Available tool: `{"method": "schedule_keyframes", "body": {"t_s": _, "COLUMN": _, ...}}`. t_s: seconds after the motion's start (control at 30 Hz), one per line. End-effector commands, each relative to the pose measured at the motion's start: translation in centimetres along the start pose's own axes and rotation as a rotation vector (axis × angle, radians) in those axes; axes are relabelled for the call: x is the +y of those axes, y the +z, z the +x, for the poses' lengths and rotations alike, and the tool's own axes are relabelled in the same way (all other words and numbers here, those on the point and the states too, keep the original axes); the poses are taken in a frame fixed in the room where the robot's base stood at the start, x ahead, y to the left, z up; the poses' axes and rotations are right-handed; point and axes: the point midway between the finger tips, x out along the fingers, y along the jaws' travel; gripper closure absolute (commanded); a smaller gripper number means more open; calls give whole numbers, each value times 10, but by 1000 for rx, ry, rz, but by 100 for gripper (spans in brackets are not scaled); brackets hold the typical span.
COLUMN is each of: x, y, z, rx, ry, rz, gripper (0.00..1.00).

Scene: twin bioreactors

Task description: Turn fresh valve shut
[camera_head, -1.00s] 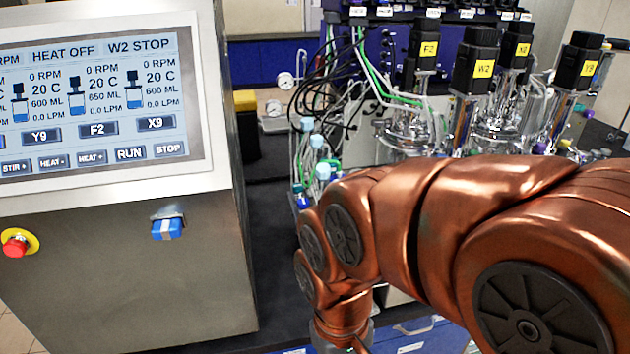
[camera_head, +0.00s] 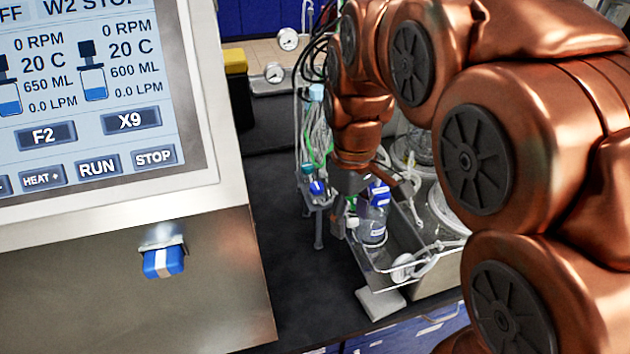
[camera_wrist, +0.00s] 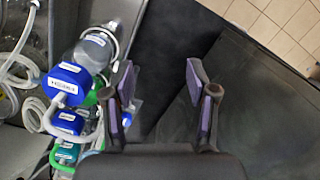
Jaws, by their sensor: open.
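No label reading "fresh" is legible, so I cannot tell which part is the fresh valve. A blue handle with a white stripe (camera_head: 163,262) sits on the front of the console. Small blue and green fittings (camera_head: 316,187) stand on a tubing stand beside the arm. A clear bottle with a blue top (camera_head: 373,228) stands in a metal tray. My gripper (camera_wrist: 160,92) is open and empty in the wrist view, with dark bench between its fingers. Labelled blue caps (camera_wrist: 68,84) and green ones lie left of it there. In the head view my gripper is partly hidden near the bottle.
The console screen (camera_head: 85,95) fills the left. The metal tray (camera_head: 385,262) with coiled clear tubing is on the right, beside glass vessels. Black bench top (camera_head: 310,295) is free between console and tray. Gauges (camera_head: 288,40) and hanging tubes stand behind.

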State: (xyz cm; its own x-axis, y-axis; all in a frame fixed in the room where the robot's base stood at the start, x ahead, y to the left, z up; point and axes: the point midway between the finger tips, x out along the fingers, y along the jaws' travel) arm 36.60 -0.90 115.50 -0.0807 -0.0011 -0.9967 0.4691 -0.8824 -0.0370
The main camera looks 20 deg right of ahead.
Motion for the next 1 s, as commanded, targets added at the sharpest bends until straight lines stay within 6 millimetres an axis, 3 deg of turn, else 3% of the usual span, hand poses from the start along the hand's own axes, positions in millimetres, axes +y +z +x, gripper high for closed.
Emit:
{"method": "schedule_keyframes", "body": {"t_s": 0.3, "x": 50, "y": -92, "z": -15, "rx": 33, "ry": 33, "rz": -338, "gripper": 42}}
{"method": "schedule_keyframes", "body": {"t_s": 0.53, "x": 74, "y": -146, "z": -16, "rx": 47, "ry": 52, "rz": -566, "gripper": 42}}
{"method": "schedule_keyframes", "body": {"t_s": 0.73, "x": 82, "y": -169, "z": -15, "rx": 55, "ry": 59, "rz": -670, "gripper": 42}}
{"method": "schedule_keyframes", "body": {"t_s": 1.0, "x": 83, "y": -172, "z": -4, "rx": 54, "ry": 56, "rz": -689, "gripper": 42}}
